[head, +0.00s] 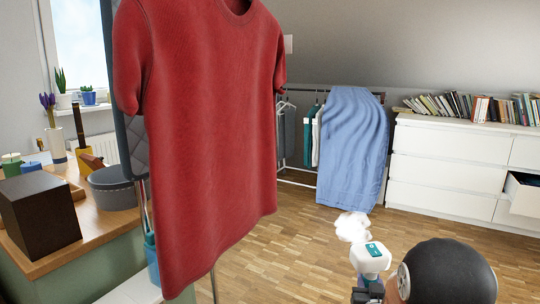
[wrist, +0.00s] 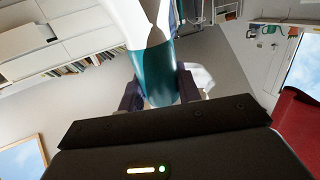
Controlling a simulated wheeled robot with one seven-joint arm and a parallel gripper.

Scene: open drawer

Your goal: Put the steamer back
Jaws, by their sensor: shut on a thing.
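The steamer (head: 370,258), white with a teal panel, is held upright at the lower right of the head view, with a white puff of steam above it. In the wrist view its teal handle (wrist: 161,72) is between the two dark fingers of my gripper (wrist: 159,92), which is shut on it. In the head view my gripper (head: 368,292) is just below the steamer. A red T-shirt (head: 208,130) hangs at left centre, in front of a grey quilted board (head: 133,150) on a pole.
A wooden-topped counter (head: 105,226) at left carries a dark box (head: 40,212), a grey bowl (head: 112,190) and candles. A clothes rack with a blue cloth (head: 352,145) and a white dresser (head: 440,165) with an open drawer stand behind. The wooden floor between is clear.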

